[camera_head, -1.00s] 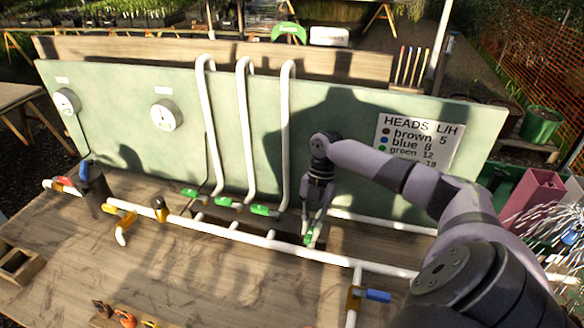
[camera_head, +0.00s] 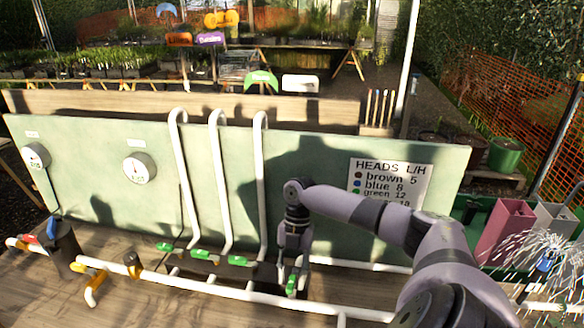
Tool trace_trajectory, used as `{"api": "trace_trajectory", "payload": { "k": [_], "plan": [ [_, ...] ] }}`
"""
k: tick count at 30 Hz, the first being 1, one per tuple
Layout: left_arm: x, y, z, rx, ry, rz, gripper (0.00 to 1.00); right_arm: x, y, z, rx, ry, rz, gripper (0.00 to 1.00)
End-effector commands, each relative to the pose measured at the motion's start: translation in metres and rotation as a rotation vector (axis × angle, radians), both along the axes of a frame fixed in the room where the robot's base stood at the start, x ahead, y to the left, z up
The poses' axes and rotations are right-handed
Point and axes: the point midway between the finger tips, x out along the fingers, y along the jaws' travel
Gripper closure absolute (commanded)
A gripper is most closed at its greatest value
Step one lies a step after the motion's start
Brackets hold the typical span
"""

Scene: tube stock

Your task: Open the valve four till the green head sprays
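A row of green valve handles runs along the foot of the pale green panel (camera_head: 330,170). The first handle (camera_head: 165,247), second handle (camera_head: 200,254) and third handle (camera_head: 238,261) lie crosswise, each by a white riser pipe. The fourth handle (camera_head: 291,285), at the right end, points toward me, along its pipe. My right gripper (camera_head: 291,272) reaches down at this handle, with its fingers close around or against it; whether they grip is unclear. Water sprays at the far right (camera_head: 548,262) around a blue head (camera_head: 544,264); no green head shows clearly. My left gripper is out of view.
A sign (camera_head: 388,182) reading heads L/H is partly covered by my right arm. Two gauges, a left one (camera_head: 36,156) and a right one (camera_head: 139,168), sit on the panel. A white pipe (camera_head: 235,292) crosses the bench in front. Pink (camera_head: 503,232) and grey boxes stand at right.

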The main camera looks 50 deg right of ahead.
Motion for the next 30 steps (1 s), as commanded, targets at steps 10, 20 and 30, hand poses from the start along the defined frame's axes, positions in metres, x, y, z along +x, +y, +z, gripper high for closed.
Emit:
{"api": "trace_trajectory", "payload": {
  "k": [10,20,30],
  "plan": [
    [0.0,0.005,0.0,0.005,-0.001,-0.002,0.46,0.0,0.0,0.005,0.0,0.0,0.0,0.65],
    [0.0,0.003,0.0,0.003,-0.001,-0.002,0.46,0.001,0.0,0.064,-0.001,-0.002,0.001,0.65],
    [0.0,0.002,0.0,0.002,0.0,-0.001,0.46,0.0,0.0,0.099,0.0,0.001,0.0,0.65]
  ]
}}
